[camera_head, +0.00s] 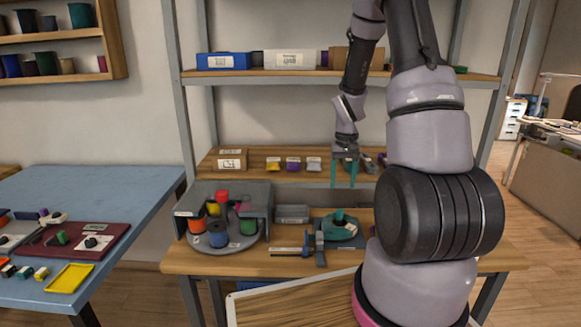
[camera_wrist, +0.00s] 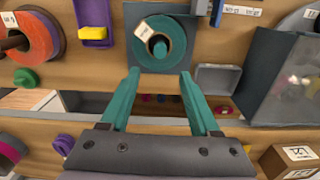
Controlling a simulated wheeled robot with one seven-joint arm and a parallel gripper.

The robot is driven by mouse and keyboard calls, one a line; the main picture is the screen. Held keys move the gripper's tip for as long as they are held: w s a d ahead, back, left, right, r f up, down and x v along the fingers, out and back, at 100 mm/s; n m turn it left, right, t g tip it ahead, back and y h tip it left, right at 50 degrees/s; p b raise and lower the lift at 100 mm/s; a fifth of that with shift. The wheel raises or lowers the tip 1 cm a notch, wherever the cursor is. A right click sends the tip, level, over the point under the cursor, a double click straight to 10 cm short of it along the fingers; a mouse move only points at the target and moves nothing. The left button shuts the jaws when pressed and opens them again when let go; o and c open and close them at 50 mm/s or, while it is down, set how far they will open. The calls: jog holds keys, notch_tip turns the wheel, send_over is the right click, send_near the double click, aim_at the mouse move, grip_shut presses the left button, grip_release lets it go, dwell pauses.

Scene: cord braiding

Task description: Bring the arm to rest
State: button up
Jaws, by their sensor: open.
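My gripper (camera_head: 345,172) has two teal fingers and hangs pointing down over the wooden bench at the rack. In the wrist view my gripper (camera_wrist: 160,82) is open, with nothing between its fingers. My arm rises on the right of the head view and bends over at the top. A teal spool (camera_head: 340,226) stands below the gripper on a dark base on the bench. In the wrist view the spool (camera_wrist: 160,46) shows beyond the fingertips with a white tag, apart from them.
A round grey tray (camera_head: 215,247) with several coloured spools stands left of the gripper. A blue clamp-like tool (camera_head: 319,248) lies near the bench front. The shelf above holds a blue box (camera_head: 222,61). A blue table (camera_head: 120,185) stands at the left.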

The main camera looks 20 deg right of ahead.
jog(key=s+a+r+t, duration=0.2)
jog(key=a+r, duration=0.1)
jog(key=r, duration=0.7)
jog(key=s+a+r+t, duration=0.1)
jog(key=s+a+r, duration=0.2)
jog(key=r, duration=0.6)
jog(key=s+a+r+t+y, duration=0.1)
jog(key=s+a+r+t, duration=0.1)
jog(key=s+r, duration=0.4)
jog(key=s+a+r+t+y, duration=0.1)
jog(key=s+a+r+t, duration=0.1)
jog(key=s+a+r, duration=0.3)
jog(key=s+r, duration=0.2)
jog(key=s, duration=0.2)
jog(key=shift+a, duration=0.25)
jog(key=shift+w, duration=0.1)
